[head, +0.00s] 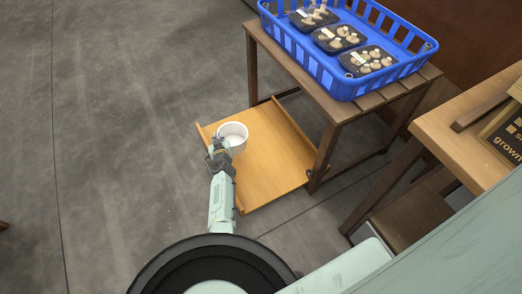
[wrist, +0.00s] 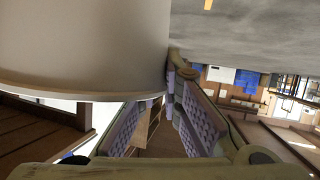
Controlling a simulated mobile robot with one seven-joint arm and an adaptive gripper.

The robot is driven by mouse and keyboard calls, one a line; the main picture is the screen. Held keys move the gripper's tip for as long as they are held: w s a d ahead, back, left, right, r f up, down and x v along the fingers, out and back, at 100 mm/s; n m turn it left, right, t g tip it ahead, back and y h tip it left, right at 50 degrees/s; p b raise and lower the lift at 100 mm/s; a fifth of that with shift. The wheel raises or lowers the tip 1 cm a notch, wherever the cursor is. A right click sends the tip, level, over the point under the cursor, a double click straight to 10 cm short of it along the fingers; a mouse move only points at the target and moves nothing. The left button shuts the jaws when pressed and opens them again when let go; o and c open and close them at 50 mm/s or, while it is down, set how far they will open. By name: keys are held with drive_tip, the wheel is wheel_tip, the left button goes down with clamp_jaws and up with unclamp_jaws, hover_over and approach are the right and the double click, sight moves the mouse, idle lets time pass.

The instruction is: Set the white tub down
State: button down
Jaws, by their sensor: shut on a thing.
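The white tub (head: 235,134) is in the head view, upright, over the left part of a low orange-brown wooden tray-like board (head: 268,172) with raised side edges. I cannot tell whether its base touches the board. My gripper (head: 220,150) is at the tub's near left side and is shut on it. In the wrist view the tub (wrist: 85,40) fills the upper left, with its edge beside the ridged finger pads of my gripper (wrist: 170,85). The tub's far side and underside are hidden.
A slatted wooden table (head: 340,107) carries a blue crate (head: 340,82) with several black mushroom packs; its legs stand beside the board. A wooden bench (head: 455,130) with a dark sign stands at the right. Grey floor is clear at left. The board's right part is bare.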

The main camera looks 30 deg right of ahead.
sight(228, 132)
drive_tip(key=shift+m+h, duration=0.5)
drive_tip(key=shift+h, duration=0.3)
drive_tip(key=shift+w+d+f+b, duration=0.3)
drive_tip(key=shift+d+f, duration=0.25)
drive_tip(key=shift+d, duration=0.15)
drive_tip(key=shift+w+d+f+b, duration=0.15)
drive_tip(key=shift+d+f+b, duration=0.1)
drive_tip(key=shift+d+f, duration=0.4)
drive_tip(key=shift+w+d+f+b, duration=0.3)
drive_tip(key=shift+d+f, duration=0.15)
drive_tip(key=shift+d, duration=0.35)
wheel_tip(228, 132, down, 10)
drive_tip(key=b, duration=1)
drive_tip(key=shift+f, duration=0.2)
drive_tip(key=c, duration=1.8)
unclamp_jaws()
drive_tip(key=shift+o, duration=0.2)
drive_tip(key=shift+r, duration=0.15)
